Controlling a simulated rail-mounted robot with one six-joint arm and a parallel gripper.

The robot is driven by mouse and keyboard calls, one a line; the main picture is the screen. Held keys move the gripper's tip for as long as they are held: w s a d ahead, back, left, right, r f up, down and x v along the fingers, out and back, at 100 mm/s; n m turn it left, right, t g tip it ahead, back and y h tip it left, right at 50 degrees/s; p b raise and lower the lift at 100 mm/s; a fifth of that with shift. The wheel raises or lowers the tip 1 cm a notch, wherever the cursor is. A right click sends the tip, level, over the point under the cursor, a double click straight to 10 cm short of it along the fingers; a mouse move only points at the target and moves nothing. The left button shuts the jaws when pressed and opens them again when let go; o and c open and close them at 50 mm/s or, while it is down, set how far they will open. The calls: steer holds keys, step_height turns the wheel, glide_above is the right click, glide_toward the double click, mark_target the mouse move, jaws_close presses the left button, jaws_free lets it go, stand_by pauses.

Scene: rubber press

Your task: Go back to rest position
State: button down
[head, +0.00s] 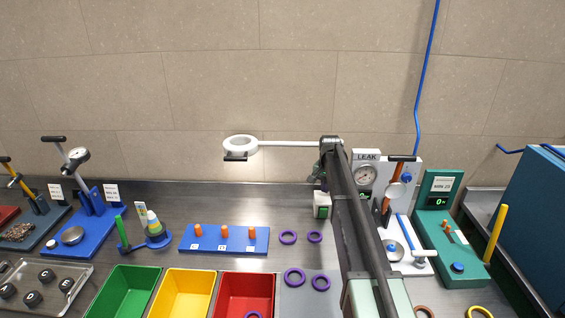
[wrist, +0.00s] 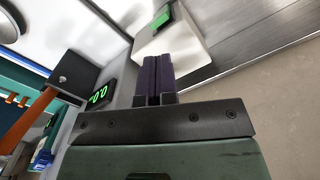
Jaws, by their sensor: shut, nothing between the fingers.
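My gripper (head: 319,184) hangs from the end of my arm, right of centre in the head view and just above a small white box with a green face. In the wrist view, the two dark purple fingers (wrist: 157,62) are shut together with nothing between them. The white box (head: 322,205) stands near the back of the bench; a white block with a green display (wrist: 163,17) lies beyond the fingertips in the wrist view. I cannot tell the exact gap between the fingertips and the box.
The leak tester (head: 366,174) with its gauge and lever stands close right of my arm, and the green tester (head: 450,235) beyond it. Purple rings (head: 294,277), a red bin (head: 246,296) and a blue peg board (head: 224,247) lie left.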

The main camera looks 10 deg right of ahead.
steer(key=s+a+n, duration=0.2)
steer(key=s+a, duration=0.3)
steer(key=s, duration=0.7)
steer(key=s+a+f+n+b, duration=0.1)
steer(key=s+a+n, duration=0.2)
steer(key=s, duration=1)
steer(key=s+a+f+n+b, duration=0.1)
steer(key=s+a+n, duration=0.2)
steer(key=s+a, duration=0.5)
steer(key=s, duration=0.5)
steer(key=shift+a, duration=0.15)
